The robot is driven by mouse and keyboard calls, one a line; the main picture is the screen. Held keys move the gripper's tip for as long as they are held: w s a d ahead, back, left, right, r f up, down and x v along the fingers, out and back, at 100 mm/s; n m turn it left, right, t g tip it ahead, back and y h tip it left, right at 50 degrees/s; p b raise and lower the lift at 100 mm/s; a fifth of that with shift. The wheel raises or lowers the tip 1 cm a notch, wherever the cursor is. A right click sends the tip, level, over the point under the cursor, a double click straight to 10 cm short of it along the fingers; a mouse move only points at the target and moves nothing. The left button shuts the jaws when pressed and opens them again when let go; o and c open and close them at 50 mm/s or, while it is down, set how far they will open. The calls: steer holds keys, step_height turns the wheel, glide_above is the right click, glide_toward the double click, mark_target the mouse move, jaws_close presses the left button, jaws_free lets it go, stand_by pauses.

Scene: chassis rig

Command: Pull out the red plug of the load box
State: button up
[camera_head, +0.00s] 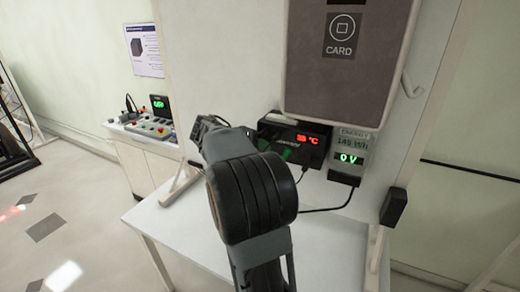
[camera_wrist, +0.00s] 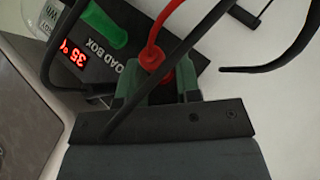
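The load box (camera_head: 310,146) is a black box with a red temperature readout, on the white table against the panel. In the wrist view its face (camera_wrist: 98,70) shows upside down, with its label and red digits. The red plug (camera_wrist: 153,57), with a red cable looping up from it, is at the box's edge in the wrist view. My gripper (camera_wrist: 158,77) has one finger on each side of the red plug, very close to it. Whether the fingers press on it I cannot tell. In the head view my arm hides the plug and fingertips.
A green part (camera_wrist: 105,24) sits beside the red plug on the box. Black cables cross close to my gripper. A bench with instruments (camera_head: 150,128) is at left.

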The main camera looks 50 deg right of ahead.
steer(key=shift+c, duration=0.5)
jaws_close()
steer(key=shift+a, duration=0.1)
steer(key=shift+s+a+f+b, duration=0.1)
steer(key=shift+s+a+b, duration=0.1)
steer(key=shift+a+b, duration=0.45)
steer(key=shift+s+a+f+b, duration=0.15)
steer(key=shift+s+a+b, duration=0.15)
steer(key=shift+a, duration=0.55)
steer(key=shift+s+a+f+b, duration=0.1)
steer(key=shift+s+a+b, duration=0.05)
steer(key=shift+a+b, duration=0.5)
steer(key=shift+a, duration=0.2)
steer(key=shift+s+a+f+b, duration=0.1)
steer(key=shift+s+a+b, duration=0.2)
steer(key=shift+a, duration=0.45)
steer(key=shift+s+a+f+b, duration=0.15)
steer(key=shift+a+b, duration=0.3)
steer(key=shift+a, duration=0.35)
steer(key=shift+s+a+f+b, duration=0.1)
steer(key=shift+s+a+b, duration=0.2)
steer(key=shift+a, duration=0.45)
